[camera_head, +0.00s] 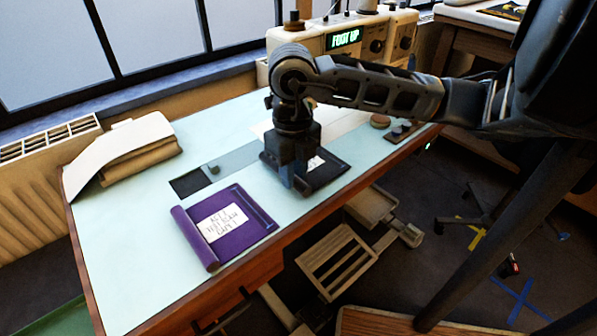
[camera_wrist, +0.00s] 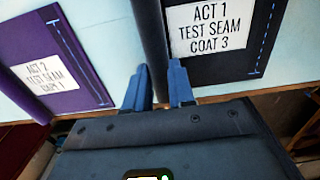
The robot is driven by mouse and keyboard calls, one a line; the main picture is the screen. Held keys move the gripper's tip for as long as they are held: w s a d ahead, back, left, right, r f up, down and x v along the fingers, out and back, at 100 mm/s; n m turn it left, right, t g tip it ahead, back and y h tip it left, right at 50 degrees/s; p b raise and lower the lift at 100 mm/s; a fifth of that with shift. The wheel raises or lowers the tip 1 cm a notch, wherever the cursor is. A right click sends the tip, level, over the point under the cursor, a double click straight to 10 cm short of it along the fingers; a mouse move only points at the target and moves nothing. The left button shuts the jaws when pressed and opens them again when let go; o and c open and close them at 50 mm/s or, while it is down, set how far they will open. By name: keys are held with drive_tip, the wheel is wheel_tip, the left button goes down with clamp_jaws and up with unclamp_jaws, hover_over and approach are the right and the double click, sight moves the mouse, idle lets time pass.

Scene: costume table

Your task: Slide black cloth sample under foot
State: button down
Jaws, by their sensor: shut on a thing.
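The black cloth sample (camera_head: 328,177) lies on the pale table, partly hidden by my arm in the head view. In the wrist view the black cloth sample (camera_wrist: 212,62) carries a white label reading "ACT 1 TEST SEAM COAT 3". It has a dashed line along one side and a rolled edge on the other. My gripper (camera_head: 297,186) is down at the sample's near left edge. In the wrist view my gripper (camera_wrist: 159,78) is shut on the rolled edge. The sewing machine (camera_head: 400,38) stands behind, its display reading "FOOT UP". Its foot is hidden behind my arm.
A purple cloth sample (camera_head: 240,235) with a white label lies left of the black one. Folded tan cloth (camera_head: 135,150) is at the table's left end. A dark rectangle (camera_head: 188,184) lies between them. Small round items (camera_head: 381,121) sit at the right edge.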

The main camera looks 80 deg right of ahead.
drive_tip(key=shift+w+d+p, duration=0.45)
drive_tip(key=shift+w+d, duration=0.4)
drive_tip(key=shift+w, duration=0.25)
drive_tip(key=shift+w+d+b, duration=0.3)
drive_tip(key=shift+w+d, duration=0.65)
drive_tip(key=shift+w, duration=0.2)
drive_tip(key=shift+s+f+b, duration=0.1)
drive_tip(key=shift+f+b, duration=0.1)
drive_tip(key=shift+b, duration=0.2)
drive_tip(key=c, duration=0.9)
unclamp_jaws()
drive_tip(key=shift+r, duration=3.95)
